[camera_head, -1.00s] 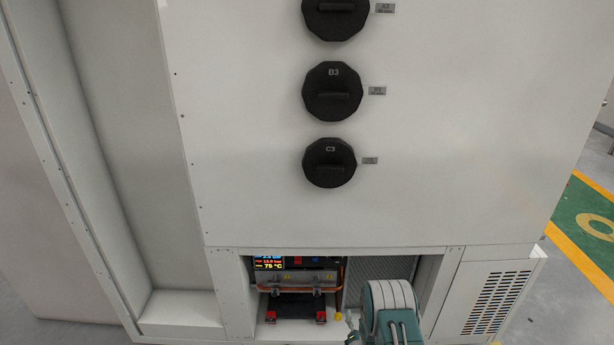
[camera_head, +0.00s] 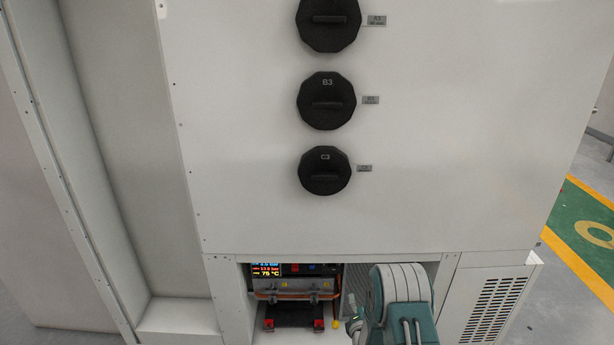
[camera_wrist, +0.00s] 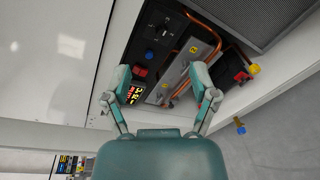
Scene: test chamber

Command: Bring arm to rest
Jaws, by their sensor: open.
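My gripper (camera_wrist: 164,101) is open, with its two teal fingers spread apart and nothing visible between them. In the wrist view it faces a recess that holds a dark unit with a small lit display (camera_wrist: 134,94), a metal bracket (camera_wrist: 183,73) and copper pipes. The fingers overlap the unit in the picture; I cannot tell whether they touch it. In the head view my teal arm shows at the bottom, in front of the recess, and the gripper's fingertips are not clear there. The lit display (camera_head: 266,268) reads 75 °C on its lowest line.
A white cabinet (camera_head: 240,200) fills most of the head view, with black round knobs marked B3 (camera_head: 326,100) and C3 (camera_head: 325,170). A vented panel (camera_head: 487,305) is at lower right. Grey floor with a green and yellow marking (camera_head: 585,225) lies right of the cabinet.

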